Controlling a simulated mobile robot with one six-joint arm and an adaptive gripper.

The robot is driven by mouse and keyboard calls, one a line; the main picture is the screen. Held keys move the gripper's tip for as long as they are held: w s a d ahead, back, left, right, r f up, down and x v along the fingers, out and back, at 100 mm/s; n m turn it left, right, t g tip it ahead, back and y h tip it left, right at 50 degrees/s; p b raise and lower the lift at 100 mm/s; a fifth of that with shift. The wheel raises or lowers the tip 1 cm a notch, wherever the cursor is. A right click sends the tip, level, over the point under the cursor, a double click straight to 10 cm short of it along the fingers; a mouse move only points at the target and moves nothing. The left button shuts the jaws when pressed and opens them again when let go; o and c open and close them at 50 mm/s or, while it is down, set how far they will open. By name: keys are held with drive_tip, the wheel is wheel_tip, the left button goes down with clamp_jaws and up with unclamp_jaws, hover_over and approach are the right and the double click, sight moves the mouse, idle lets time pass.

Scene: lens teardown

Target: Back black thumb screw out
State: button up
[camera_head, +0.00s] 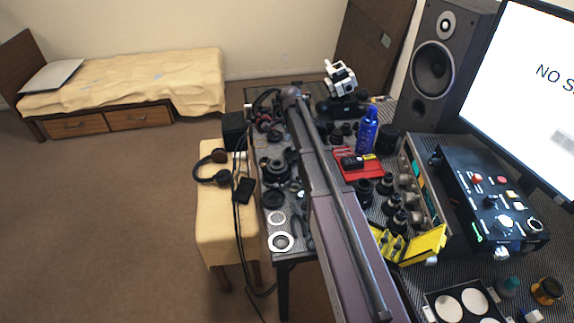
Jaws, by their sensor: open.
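My arm (327,183) reaches up the picture over the workbench and hides part of it. I cannot make out my gripper; its fingertips do not show. I cannot pick out the black thumb screw at this size. Black round lens parts (273,169) lie on the bench left of my arm, with another dark ring (272,196) just below them. Which of these bears the thumb screw cannot be told.
A red tray (373,172), a blue bottle (367,131) and a yellow case (428,245) stand right of my arm. A black control box (480,190) and speaker (440,65) are farther right. Headphones (221,178) lie on the cloth-covered bench (222,228) at left. Floor beyond is clear.

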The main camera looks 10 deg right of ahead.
sight(290, 161)
drive_tip(key=shift+f+b, duration=4.45)
drive_tip(key=shift+f, duration=0.3)
clamp_jaws()
